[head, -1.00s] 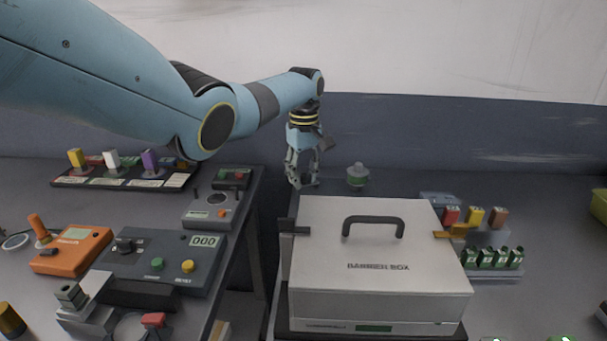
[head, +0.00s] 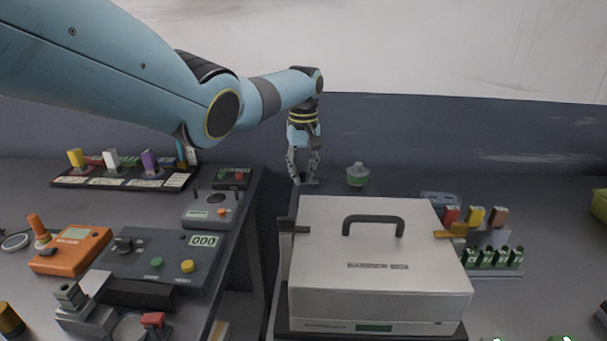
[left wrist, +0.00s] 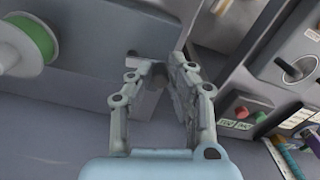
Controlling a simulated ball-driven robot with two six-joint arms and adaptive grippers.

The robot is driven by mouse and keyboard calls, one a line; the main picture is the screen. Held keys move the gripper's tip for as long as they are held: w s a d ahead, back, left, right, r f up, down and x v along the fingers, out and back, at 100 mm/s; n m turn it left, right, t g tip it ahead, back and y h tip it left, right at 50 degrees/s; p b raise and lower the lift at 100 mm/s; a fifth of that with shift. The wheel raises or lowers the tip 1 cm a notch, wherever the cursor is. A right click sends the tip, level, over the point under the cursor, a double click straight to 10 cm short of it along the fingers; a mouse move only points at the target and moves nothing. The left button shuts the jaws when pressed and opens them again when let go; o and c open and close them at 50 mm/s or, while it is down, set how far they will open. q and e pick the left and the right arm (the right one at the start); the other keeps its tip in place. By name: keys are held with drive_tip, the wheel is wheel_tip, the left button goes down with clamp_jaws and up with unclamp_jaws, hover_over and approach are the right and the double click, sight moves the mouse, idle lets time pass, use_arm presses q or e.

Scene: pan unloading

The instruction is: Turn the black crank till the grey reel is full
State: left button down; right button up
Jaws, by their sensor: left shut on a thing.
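My left gripper (head: 303,182) is behind the barrier box, low near the table at its back left corner. In the left wrist view its fingers (left wrist: 160,80) are closed together on a small dark piece (left wrist: 158,74), which looks like the crank's handle; the fingers hide most of it. The rest of the black crank cannot be made out. A reel with a pale grey flange and green winding (head: 357,176) stands just right of the gripper. It also shows at the upper left of the left wrist view (left wrist: 28,46), apart from the fingers. My right gripper is not in view.
The white barrier box (head: 375,265) with a black handle stands in front of the gripper. A bench with a counter panel (head: 165,262) and an orange device (head: 70,248) is to the left. Coloured blocks (head: 475,216) stand right of the box.

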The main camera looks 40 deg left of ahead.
use_arm(q)
drive_tip(key=m, duration=0.2)
drive_tip(key=shift+w+a+m+b, duration=0.35)
drive_tip(key=shift+w+m+b, duration=0.05)
drive_tip(key=m, duration=0.1)
drive_tip(key=m+b, duration=0.1)
drive_tip(key=shift+w+a+m, duration=0.15)
drive_tip(key=shift+w+m, duration=0.2)
drive_tip(key=shift+m, duration=0.05)
drive_tip(key=m+b, duration=0.1)
drive_tip(key=m, duration=0.1)
drive_tip(key=w+m+b, duration=0.1)
drive_tip(key=m, duration=0.1)
drive_tip(key=shift+a, duration=0.1)
drive_tip(key=shift+w+m+b, duration=0.2)
drive_tip(key=shift+m+b, duration=0.2)
drive_tip(key=shift+m, duration=0.1)
drive_tip(key=shift+r, duration=0.1)
drive_tip(key=c, duration=1.2)
unclamp_jaws()
drive_tip(key=shift+c, duration=0.2)
wheel_tip(320, 180, up, 12)
